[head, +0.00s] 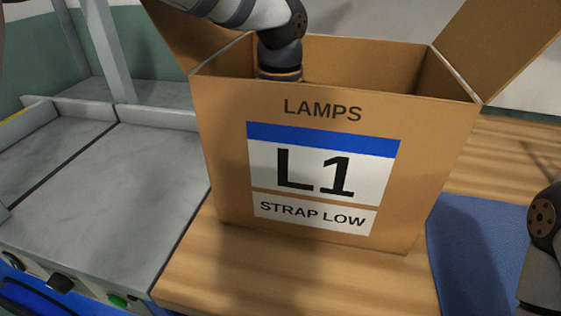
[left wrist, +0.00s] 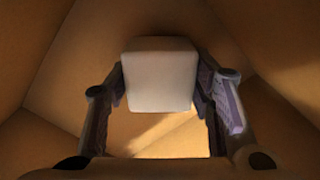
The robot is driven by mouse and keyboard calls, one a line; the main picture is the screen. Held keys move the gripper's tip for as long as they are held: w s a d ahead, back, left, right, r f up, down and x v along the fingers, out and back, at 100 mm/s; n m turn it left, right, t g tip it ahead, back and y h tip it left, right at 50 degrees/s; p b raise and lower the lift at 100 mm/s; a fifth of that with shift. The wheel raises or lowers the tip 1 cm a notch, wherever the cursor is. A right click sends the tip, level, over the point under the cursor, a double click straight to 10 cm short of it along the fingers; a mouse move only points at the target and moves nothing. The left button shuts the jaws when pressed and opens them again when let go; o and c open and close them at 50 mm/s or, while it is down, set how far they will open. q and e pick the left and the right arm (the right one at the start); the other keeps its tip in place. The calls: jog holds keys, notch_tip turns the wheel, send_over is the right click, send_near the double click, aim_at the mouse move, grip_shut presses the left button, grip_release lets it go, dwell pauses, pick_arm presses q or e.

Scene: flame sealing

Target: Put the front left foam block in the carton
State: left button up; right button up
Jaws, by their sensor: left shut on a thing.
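The open carton (head: 225,160), marked LAMPS, L1 and STRAP LOW, stands upright on the wooden table in the head view. My left arm comes in from the top left and reaches down into it, so the carton's front wall hides my left gripper there. In the left wrist view my left gripper (left wrist: 168,95) is shut on a pale foam block (left wrist: 160,75), with the carton's brown inner walls (left wrist: 70,60) around it. I cannot tell whether the block touches the carton floor. My right gripper is out of view; part of my right arm shows at the right edge.
A grey bench or machine top (head: 110,190) with knobs on its front lies left of the carton. A blue mat (head: 470,240) lies on the wooden table (head: 300,280) at the right. The carton's side flaps (head: 500,45) stand open and outward.

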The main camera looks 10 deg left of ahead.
pick_arm(q)
jog(key=shift+f, duration=0.7)
jog(key=shift+f, duration=0.1)
jog(key=o, duration=0.9)
notch_tip(320, 180, up, 12)
